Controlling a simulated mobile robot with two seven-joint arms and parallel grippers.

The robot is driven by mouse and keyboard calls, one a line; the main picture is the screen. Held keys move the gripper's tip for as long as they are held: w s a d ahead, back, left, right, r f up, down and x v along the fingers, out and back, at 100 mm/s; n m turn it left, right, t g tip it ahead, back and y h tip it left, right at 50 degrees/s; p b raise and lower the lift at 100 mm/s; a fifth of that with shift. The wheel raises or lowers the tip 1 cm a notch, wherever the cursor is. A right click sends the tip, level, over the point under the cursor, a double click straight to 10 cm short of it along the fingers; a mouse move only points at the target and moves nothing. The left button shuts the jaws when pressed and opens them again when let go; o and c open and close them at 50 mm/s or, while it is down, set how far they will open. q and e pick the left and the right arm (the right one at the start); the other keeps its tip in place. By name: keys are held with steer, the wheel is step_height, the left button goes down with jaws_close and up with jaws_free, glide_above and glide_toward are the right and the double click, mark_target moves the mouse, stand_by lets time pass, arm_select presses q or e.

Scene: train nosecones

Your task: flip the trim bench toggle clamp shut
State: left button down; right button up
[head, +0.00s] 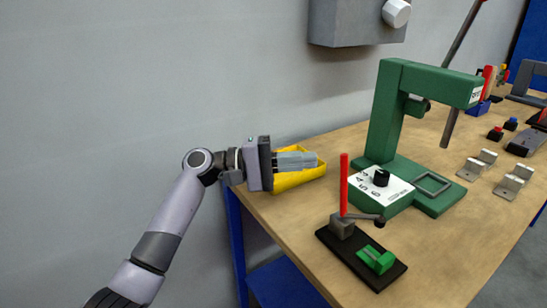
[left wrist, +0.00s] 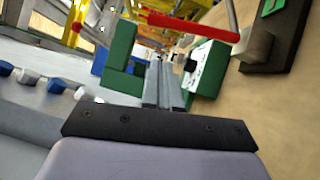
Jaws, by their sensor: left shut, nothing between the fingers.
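The toggle clamp (head: 342,226) stands on a black base plate (head: 330,240) near the front edge of the wooden bench. Its red handle (head: 344,185) points straight up, and a dark arm reaches right from its grey block. A green block (head: 376,260) sits on the same plate; I cannot tell whether the arm tip touches it. My left gripper (head: 316,160) is shut and empty, pointing right, left of the handle and apart from it. In the left wrist view the red handle (left wrist: 190,21) lies beyond the closed fingers (left wrist: 165,75). My right gripper is not in view.
A yellow bin (head: 290,182) is behind and below my left gripper. A green press (head: 385,120) stands behind the clamp, with a white numbered panel (head: 372,190) and black knob. Metal brackets (head: 470,169) lie to the right. Bare bench (head: 440,245) is right of the clamp.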

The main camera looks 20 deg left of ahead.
arm_select(q)
steer(key=d, duration=0.1)
steer(key=s+d, duration=0.1)
steer(key=d+p, duration=0.1)
steer(key=d, duration=0.1)
steer(key=shift+s+r, duration=0.15)
steer(key=shift+r, duration=0.2)
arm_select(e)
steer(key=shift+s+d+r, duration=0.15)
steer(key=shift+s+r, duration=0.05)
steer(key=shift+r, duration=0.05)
arm_select(q)
steer(key=shift+r, duration=0.1)
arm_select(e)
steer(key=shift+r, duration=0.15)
